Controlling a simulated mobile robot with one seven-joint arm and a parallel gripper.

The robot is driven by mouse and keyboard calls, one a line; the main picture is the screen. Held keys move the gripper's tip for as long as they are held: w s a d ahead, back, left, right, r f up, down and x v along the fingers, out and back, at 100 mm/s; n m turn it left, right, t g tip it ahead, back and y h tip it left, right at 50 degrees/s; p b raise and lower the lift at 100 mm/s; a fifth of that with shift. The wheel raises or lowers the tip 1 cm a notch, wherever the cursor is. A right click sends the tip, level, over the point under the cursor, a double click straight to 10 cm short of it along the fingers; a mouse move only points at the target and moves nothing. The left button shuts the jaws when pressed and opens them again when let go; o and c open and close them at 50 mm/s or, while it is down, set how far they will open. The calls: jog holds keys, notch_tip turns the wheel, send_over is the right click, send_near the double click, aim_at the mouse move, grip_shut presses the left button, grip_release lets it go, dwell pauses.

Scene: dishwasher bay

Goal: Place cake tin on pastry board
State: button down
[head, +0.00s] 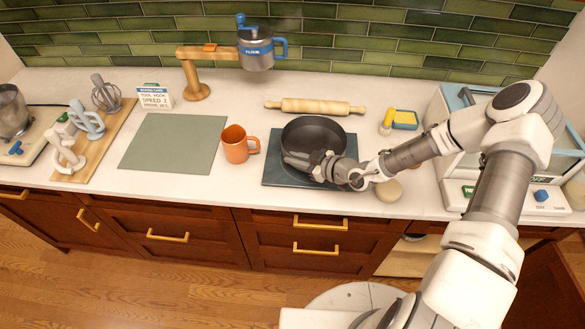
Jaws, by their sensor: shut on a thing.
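The cake tin (315,130) is a round, dark grey tin, upright and open at the top. It is over a dark slate-blue board (275,179) at the counter's middle; I cannot tell whether it touches the board or is slightly raised. My gripper (304,163) is shut on the near left side of the tin's wall; the fingers hide part of that wall. A flat grey-green board (172,143) lies empty to the left. I cannot tell from looks alone which of the two boards is the pastry board.
An orange mug (237,145) stands between the two boards. A rolling pin (315,107) lies behind the tin. A flour canister (256,50) is on a wooden stand at the back. A round beige object (389,190) lies near the front edge. Mixer attachments (88,120) stand at left.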

jog(key=shift+f+b, duration=1.85)
jog(key=shift+b, duration=0.2)
jog(key=shift+r, duration=0.1)
jog(key=c, duration=1.4)
grip_release()
jog(key=shift+f, duration=0.25)
jog(key=o, duration=0.5)
jog(key=shift+r, duration=0.15)
